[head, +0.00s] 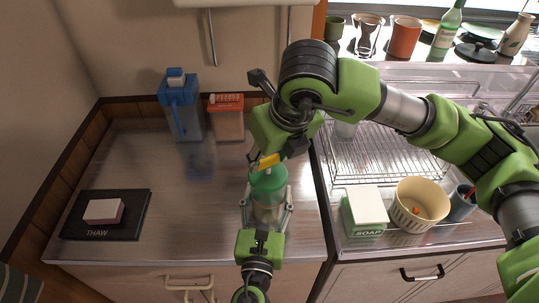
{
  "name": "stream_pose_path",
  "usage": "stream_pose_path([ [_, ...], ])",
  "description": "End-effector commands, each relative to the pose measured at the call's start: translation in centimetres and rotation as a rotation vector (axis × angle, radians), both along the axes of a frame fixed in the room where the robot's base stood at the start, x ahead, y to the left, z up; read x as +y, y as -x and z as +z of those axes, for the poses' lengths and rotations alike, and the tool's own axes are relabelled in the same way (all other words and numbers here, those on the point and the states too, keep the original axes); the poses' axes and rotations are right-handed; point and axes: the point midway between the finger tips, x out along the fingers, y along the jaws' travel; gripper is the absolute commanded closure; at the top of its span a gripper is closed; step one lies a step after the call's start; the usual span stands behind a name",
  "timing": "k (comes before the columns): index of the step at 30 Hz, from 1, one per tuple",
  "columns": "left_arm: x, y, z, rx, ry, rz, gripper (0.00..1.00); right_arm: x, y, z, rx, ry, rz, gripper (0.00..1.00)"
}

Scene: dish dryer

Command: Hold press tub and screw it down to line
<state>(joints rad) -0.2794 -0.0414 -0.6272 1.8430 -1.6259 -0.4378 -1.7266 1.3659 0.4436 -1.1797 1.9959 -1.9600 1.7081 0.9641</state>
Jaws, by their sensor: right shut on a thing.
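The press tub (268,210) stands near the front edge of the steel counter, with a clear body and a green top (268,183). A yellow handle (264,162) shows just above the green top. My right gripper (278,156) comes down from above and is shut on the yellow handle; its fingertips are partly hidden. My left gripper (266,207) reaches in from the front, with one finger on each side of the tub's body. I cannot tell whether its fingers press on the wall. The line on the tub is too small to make out.
A blue dispenser (183,108) and an orange-topped box (227,118) stand at the back wall. A black thaw board (106,226) lies left. Right are a wire rack (390,155), a soap box (365,212) and a cream basket (405,209). The counter's middle left is clear.

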Motion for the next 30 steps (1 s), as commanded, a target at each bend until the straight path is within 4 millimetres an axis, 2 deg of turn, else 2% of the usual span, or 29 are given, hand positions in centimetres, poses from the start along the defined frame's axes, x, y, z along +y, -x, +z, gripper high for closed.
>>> stream_pose_path([
  [18, 0.0, 0.0, 0.07, -0.001, 0.001, 0.0, 0.86, 0.0, -0.07, 0.08, -0.003, -0.001, -0.044, 0.82],
  [19, 0.0, 0.0, 0.07, -0.001, 0.001, 0.0, 0.86, 0.0, -0.07, 0.08, -0.003, -0.001, -0.043, 0.55],
  [21, 0.0, 0.0, 0.07, -0.001, 0.001, 0.0, 0.86, 0.01, -0.06, 0.07, -0.003, -0.001, -0.043, 0.43],
  [30, -0.01, 0.0, 0.07, -0.001, 0.001, 0.0, 0.86, 0.01, -0.01, 0.07, -0.001, 0.0, -0.042, 0.43],
])
